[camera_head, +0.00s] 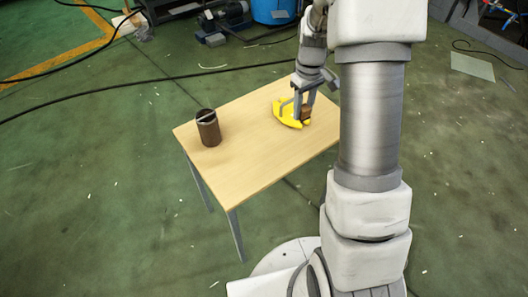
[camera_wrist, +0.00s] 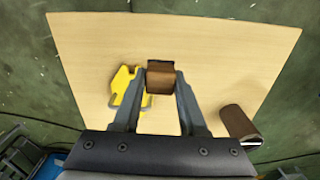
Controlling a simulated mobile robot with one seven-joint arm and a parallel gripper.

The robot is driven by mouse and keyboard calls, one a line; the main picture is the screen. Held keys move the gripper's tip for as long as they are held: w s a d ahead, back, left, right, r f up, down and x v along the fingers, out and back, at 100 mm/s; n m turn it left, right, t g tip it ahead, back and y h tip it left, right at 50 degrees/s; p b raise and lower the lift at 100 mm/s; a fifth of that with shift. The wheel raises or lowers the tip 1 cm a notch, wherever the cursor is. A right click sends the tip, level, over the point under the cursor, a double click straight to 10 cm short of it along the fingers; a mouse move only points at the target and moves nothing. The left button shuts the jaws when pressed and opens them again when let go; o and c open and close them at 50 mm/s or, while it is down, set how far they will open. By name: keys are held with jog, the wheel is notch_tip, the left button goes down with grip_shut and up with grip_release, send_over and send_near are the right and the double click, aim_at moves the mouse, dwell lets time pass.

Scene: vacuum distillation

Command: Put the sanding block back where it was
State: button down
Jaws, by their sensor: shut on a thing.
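The sanding block (camera_wrist: 161,79) is a small brown block with a lighter brown front face. My gripper (camera_wrist: 160,72) is shut on it, one finger on each side. In the head view the block (camera_head: 306,113) shows at the fingertips of my gripper (camera_head: 303,106), above the right part of the wooden table (camera_head: 245,155). I cannot tell whether the block touches the tabletop. A yellow object (camera_head: 288,112) lies on the table close beside the block; in the wrist view it is just left of the left finger (camera_wrist: 124,86), which partly hides it.
A dark brown cylindrical container (camera_head: 208,130), apparently holding something light, stands at the table's left side; it also shows in the wrist view (camera_wrist: 236,122). The middle and front of the tabletop are bare. A blue barrel (camera_head: 273,10) and machinery (camera_head: 225,20) stand behind the table.

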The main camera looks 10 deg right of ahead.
jog(key=shift+d+f, duration=0.5)
jog(key=b, duration=0.3)
send_over(266, 150)
jog(key=shift+n, duration=0.3)
notch_tip(266, 150, down, 7)
jog(key=shift+d+r, duration=0.1)
jog(key=shift+d, duration=0.05)
jog(key=shift+f+b, duration=0.95)
jog(key=shift+f, duration=1.1)
jog(key=shift+f, duration=0.2)
jog(key=shift+c, duration=2.2)
grip_release()
jog(key=shift+r, duration=0.15)
